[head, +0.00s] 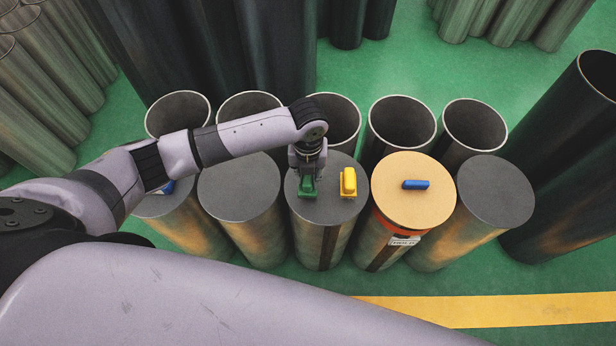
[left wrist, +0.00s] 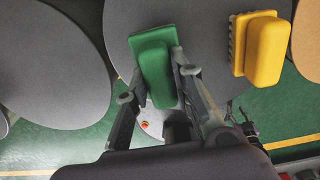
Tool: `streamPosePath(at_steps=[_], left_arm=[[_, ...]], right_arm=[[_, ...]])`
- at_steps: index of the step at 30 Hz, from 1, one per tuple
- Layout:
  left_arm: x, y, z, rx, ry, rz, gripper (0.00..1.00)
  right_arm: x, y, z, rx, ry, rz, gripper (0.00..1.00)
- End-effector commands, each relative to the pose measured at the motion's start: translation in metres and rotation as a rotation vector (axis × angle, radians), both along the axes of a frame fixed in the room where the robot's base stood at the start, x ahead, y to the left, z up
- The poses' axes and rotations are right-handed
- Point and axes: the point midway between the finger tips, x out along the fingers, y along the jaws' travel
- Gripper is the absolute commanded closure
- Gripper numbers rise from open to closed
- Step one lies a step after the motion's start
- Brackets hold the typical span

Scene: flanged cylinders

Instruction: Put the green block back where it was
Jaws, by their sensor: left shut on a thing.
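The green block (head: 307,187) is at the dark grey top of the middle front cylinder (head: 328,212). My left gripper (head: 307,176) reaches down onto it from above and is shut on it. In the left wrist view the green block (left wrist: 155,70) sits between the two fingers (left wrist: 165,90). I cannot tell whether the block touches the top or hangs just above it. A yellow block (head: 348,182) stands just right of it on the same cylinder, apart from it; it also shows in the left wrist view (left wrist: 264,48). My right gripper is not in view.
A blue block (head: 416,184) lies on the tan top (head: 398,207) of the cylinder to the right. Another blue thing (head: 167,187) is partly hidden by my left arm on the leftmost front cylinder. Open hollow cylinders (head: 402,122) stand close behind. The second front cylinder's top (head: 238,190) is bare.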

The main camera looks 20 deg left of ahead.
Motion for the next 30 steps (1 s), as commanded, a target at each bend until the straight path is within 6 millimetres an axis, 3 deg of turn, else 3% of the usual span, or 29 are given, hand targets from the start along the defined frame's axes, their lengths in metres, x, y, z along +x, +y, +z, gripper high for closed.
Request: streamPosePath(at_steps=[3, 14, 15, 23, 30], left_arm=[[-0.0002, -0.0005, -0.0130, 0.000, 0.000, 0.000, 1.00], [0.0001, -0.0004, -0.0167, -0.001, -0.001, 0.000, 1.00], [0.0001, -0.0003, -0.0160, -0.001, -0.001, 0.000, 0.75], [-0.0002, 0.0000, -0.0161, 0.000, 0.000, 0.000, 0.58], [-0.0002, 0.0000, -0.0159, 0.000, 0.000, 0.000, 0.58]], right_arm=[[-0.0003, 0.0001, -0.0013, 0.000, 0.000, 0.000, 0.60], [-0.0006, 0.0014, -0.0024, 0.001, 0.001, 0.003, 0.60], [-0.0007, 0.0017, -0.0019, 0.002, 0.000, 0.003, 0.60], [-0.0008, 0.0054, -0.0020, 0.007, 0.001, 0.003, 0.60], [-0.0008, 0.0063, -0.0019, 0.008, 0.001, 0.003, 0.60]])
